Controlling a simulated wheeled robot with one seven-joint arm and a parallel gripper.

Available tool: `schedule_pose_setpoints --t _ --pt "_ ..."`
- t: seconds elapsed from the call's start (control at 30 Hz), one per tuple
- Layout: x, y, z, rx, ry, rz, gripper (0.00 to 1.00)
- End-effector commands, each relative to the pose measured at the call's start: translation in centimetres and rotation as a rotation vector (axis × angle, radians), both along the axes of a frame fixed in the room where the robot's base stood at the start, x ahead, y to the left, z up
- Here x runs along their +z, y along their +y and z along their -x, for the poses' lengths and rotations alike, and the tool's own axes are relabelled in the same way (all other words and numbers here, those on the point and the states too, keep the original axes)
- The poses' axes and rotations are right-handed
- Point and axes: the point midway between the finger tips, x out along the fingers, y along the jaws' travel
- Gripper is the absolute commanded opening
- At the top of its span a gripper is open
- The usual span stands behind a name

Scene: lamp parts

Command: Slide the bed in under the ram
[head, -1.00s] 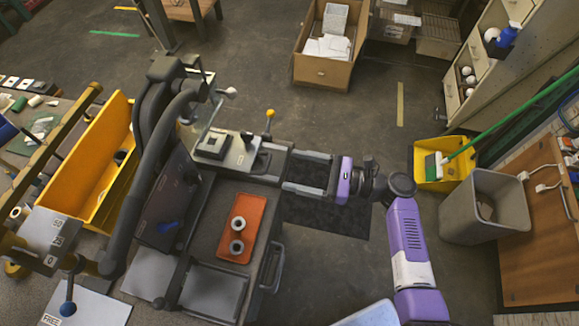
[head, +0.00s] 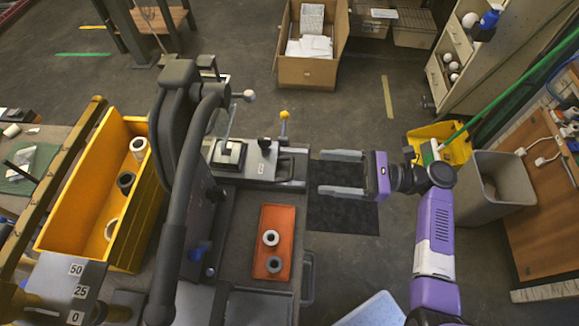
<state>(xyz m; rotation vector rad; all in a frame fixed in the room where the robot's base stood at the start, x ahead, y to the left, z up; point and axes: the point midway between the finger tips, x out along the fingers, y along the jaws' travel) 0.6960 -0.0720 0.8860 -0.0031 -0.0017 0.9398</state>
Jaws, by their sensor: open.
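The bed (head: 275,168) is a pale grey slide carrying a dark square fixture (head: 229,154). It lies on the bench part of a dark press (head: 200,130), just right of the press's thick curved frame. A dark handle-like frame forms its right end. I cannot clearly make out the ram; the press's head and frame seem to hide it. My gripper (head: 322,172) is open and empty, its two grey fingers pointing left toward the bed's right end. A small gap separates the fingertips from the bed.
A yellow-knobbed lever (head: 284,116) stands up behind the bed, with a white-knobbed lever (head: 248,96) farther left. An orange tray (head: 264,222) with two rings lies in front. A yellow bin (head: 75,205) stands left. Floor right of the press is mostly free.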

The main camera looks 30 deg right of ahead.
Motion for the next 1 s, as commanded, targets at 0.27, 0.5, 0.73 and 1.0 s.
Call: schedule_pose_setpoints --t 0.27,0.5,0.73,1.0 --pt "0.1 3.1 -2.1 0.007 0.004 -0.003 0.75" --pt "0.1 5.6 -3.9 0.005 0.003 -0.002 0.75" --pt "0.0 6.3 -4.5 0.003 0.002 -0.002 0.75" --pt "0.0 6.3 -4.5 0.003 0.002 -0.002 0.57"
